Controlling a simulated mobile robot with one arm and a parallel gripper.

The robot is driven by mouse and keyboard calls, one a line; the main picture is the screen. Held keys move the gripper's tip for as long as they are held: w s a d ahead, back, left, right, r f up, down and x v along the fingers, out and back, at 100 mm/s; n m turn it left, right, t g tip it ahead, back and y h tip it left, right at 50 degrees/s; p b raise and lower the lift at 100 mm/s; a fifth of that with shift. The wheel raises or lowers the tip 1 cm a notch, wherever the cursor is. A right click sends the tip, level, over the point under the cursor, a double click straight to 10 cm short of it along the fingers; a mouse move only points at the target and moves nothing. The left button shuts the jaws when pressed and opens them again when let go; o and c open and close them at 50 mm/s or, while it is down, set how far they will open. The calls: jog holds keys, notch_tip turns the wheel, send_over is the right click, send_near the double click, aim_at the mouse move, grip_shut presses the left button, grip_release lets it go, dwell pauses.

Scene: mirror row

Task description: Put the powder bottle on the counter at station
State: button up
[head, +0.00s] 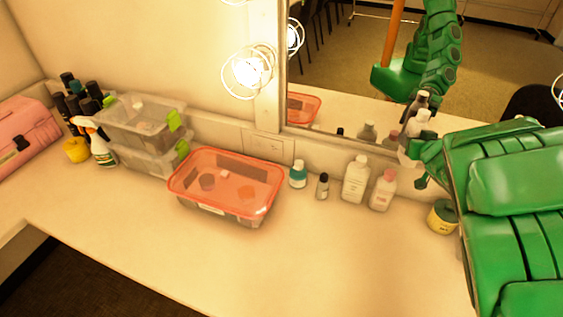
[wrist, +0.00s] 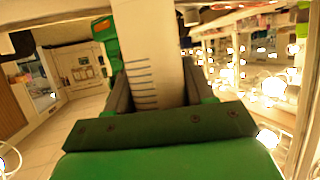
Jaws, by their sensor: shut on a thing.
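My gripper (wrist: 155,95) is shut on a white bottle with blue lines (wrist: 153,65), which I take as the powder bottle. It fills the space between the dark fingers in the wrist view. In the head view my green gripper (head: 428,163) is at the right, above the back of the counter and close to the mirror. A white part of the bottle (head: 415,124) shows just beyond it, mostly hidden by the gripper. The pale counter (head: 330,250) runs along the wall below. No station label is readable.
A red-lidded box (head: 226,184) stands mid-counter. A teal-capped jar (head: 298,174), a small dark-capped bottle (head: 322,186), a white bottle (head: 355,179) and a pink-capped bottle (head: 383,190) stand near the mirror (head: 345,75). A yellow jar (head: 442,217) is below my gripper. The front middle is clear.

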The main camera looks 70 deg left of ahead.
jog(key=s+a+n+g, duration=0.3)
jog(key=s+a, duration=0.5)
jog(key=s, duration=0.4)
jog(key=s+a+n+g+y, duration=0.1)
jog(key=s+a+n+g, duration=0.2)
jog(key=s+a, duration=0.7)
jog(key=s+a+n+g, duration=0.2)
jog(key=s+a+g, duration=0.25)
jog(key=s, duration=1.05)
jog(key=s+a+n+g+h, duration=0.1)
jog(key=s+a+n+g, duration=0.15)
jog(key=s, duration=1.25)
jog(key=s+a+n+g+h, duration=0.1)
jog(key=s+a+n+h, duration=0.15)
jog(key=s, duration=1.15)
jog(key=s+a+n+g+h, duration=0.1)
jog(key=s+a+n+g, duration=0.15)
jog(key=s, duration=1.25)
jog(key=shift+m+t+y, duration=0.55)
jog(key=shift+m, duration=0.1)
jog(key=shift+w+a+f, duration=0.35)
jog(key=shift+w+f, duration=0.1)
jog(key=shift+f, duration=2.5)
jog(key=shift+w+a+f, duration=0.4)
jog(key=shift+w+f, duration=0.05)
jog(key=shift+f, duration=2.5)
jog(key=shift+w+a+f, duration=0.35)
jog(key=shift+w+f, duration=0.1)
jog(key=shift+f, duration=2.5)
jog(key=shift+f, duration=0.1)
